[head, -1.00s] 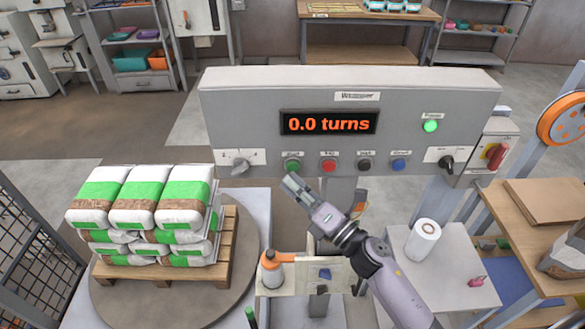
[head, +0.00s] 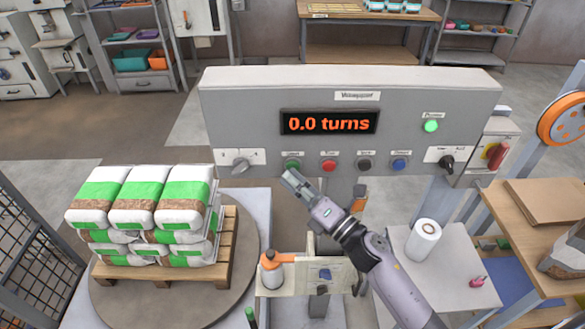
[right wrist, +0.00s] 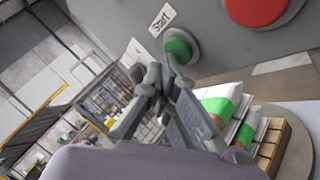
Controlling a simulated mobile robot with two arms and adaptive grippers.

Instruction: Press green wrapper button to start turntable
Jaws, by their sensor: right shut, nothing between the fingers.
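The wrapper's grey control panel (head: 250,110) faces me, its display (head: 329,122) reading "0.0 turns". The green button (head: 291,164) is leftmost in the button row, with a red button (head: 329,165) to its right. My right gripper (head: 289,180) is shut and empty, its tips just below the green button. In the right wrist view the green button (right wrist: 180,48), labelled Start, shows just beyond the shut fingers (right wrist: 156,75); whether they touch it I cannot tell. The turntable (head: 105,305) bears a pallet (head: 215,270) of stacked bags (head: 140,195). My left gripper is out of view.
A black button (head: 364,165) and a blue button (head: 399,165) continue the row. A lit green lamp (head: 431,126) and a red switch (head: 496,153) are at right. A spray bottle (head: 272,270) stands below the panel, and a white roll (head: 423,240) stands on a side table.

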